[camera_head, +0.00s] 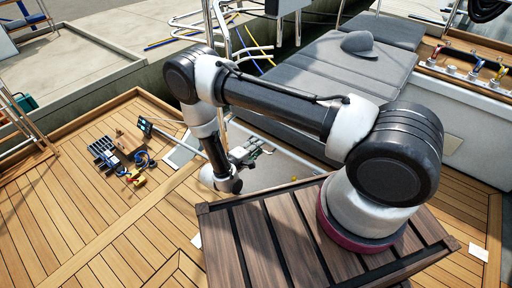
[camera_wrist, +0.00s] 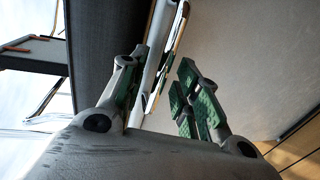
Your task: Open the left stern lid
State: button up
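My gripper (camera_wrist: 162,85) is open in the wrist view, its green-padded fingers apart. A pale, narrow strip with brown edges (camera_wrist: 166,32) shows beyond and between the fingertips; I cannot tell whether either finger touches it. A dark grey surface (camera_wrist: 100,45) lies to its left and a broad beige-grey surface (camera_wrist: 240,50) to its right. In the head view my gripper (camera_head: 252,152) is small, low beside the grey cockpit side, and partly hidden by my arm. I cannot tell for certain which surface is the left stern lid.
A slatted dark wooden box top (camera_head: 285,235) lies under my arm base. Tools and small gear (camera_head: 125,165) lie on the wooden deck (camera_head: 60,205) at left. Grey cushions (camera_head: 345,65) and a winch panel (camera_head: 470,70) are at upper right. Metal rails (camera_head: 220,25) stand behind my arm.

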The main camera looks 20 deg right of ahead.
jog(key=shift+w+d, duration=0.15)
jog(key=shift+d, duration=0.05)
jog(key=shift+c, duration=0.2)
grip_shut()
